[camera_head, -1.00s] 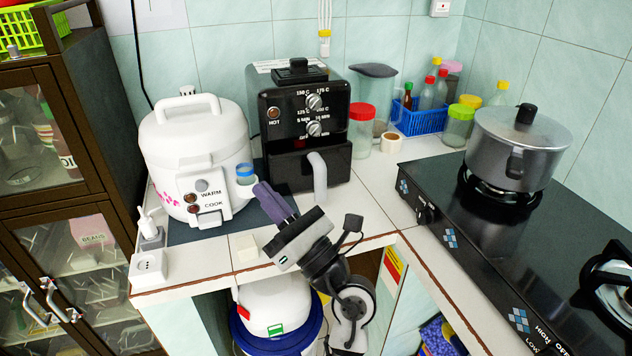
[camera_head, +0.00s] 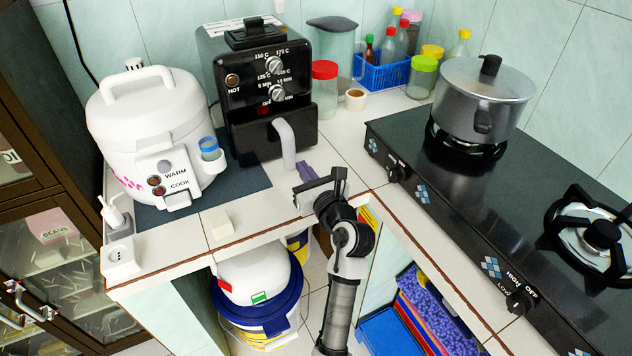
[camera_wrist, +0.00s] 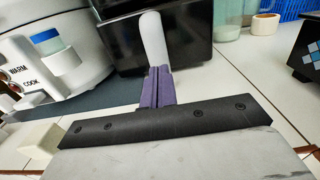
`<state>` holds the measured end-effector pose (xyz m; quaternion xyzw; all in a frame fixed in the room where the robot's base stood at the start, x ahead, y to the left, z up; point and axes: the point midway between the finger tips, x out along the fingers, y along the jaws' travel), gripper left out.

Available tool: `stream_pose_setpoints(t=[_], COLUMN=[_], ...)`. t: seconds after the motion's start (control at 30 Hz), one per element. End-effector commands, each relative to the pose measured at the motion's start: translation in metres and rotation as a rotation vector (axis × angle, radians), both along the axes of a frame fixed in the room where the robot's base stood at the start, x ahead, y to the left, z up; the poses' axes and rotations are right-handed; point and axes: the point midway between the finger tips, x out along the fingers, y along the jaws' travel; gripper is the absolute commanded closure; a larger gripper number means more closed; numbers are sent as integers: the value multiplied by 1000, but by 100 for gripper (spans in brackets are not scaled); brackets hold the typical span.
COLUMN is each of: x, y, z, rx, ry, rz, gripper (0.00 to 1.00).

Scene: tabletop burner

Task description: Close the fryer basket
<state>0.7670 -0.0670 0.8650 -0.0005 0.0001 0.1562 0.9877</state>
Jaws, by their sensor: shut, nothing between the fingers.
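The black air fryer (camera_head: 250,60) stands at the back of the counter. Its basket drawer (camera_head: 262,138) is at the lower front, with a grey handle (camera_head: 285,143) sticking out. The drawer front stands slightly forward of the body; how far it is open I cannot tell. My gripper (camera_head: 306,172) is in front of and to the right of the handle, low over the counter. In the wrist view its purple fingers (camera_wrist: 157,88) are shut together and empty, pointing at the lower end of the handle (camera_wrist: 154,40). Whether they touch it I cannot tell.
A white rice cooker (camera_head: 155,125) stands left of the fryer. A glass jar with a red lid (camera_head: 325,90) and a tape roll (camera_head: 355,99) are to the right. The black stove (camera_head: 440,190) with a pot (camera_head: 484,95) fills the right side.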

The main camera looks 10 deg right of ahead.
Motion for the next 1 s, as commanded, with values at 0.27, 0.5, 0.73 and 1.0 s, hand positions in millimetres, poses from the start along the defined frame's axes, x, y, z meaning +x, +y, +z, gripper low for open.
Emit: stream_pose_setpoints(t=[0.27, 0.5, 0.73, 1.0], x=[32, 35, 39, 65], y=[10, 12, 13, 21], z=[0, 0, 1, 0], rx=[1, 1, 2, 2], ry=[0, 0, 1, -2], rz=[0, 0, 1, 0], gripper=[100, 100, 100, 100])
